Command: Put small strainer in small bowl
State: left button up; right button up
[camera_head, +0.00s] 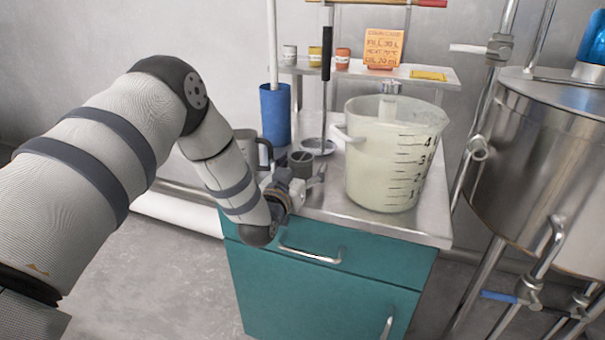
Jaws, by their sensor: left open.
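My left gripper (313,182) is open above the front left of the steel cabinet top. Just behind it stands a small dark grey cup-shaped thing (300,160), partly hidden by the gripper; it may be the small strainer, but I cannot tell for sure. No clear contact between them shows. Behind that, a shallow round metal piece with a pale rim (318,146) lies on the top; it may be the small bowl. A long black handle (326,52) rises above it. My right gripper is not in view.
A large translucent measuring bucket (390,165) stands just right of the gripper. A blue cylinder (275,113) and a grey mug (246,145) are at the back left. A steel tank (540,165) stands at the right. The cabinet's front edge is clear.

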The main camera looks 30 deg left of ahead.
pick_arm(q)
jog(key=c, duration=1.4)
jog(key=shift+r, duration=0.1)
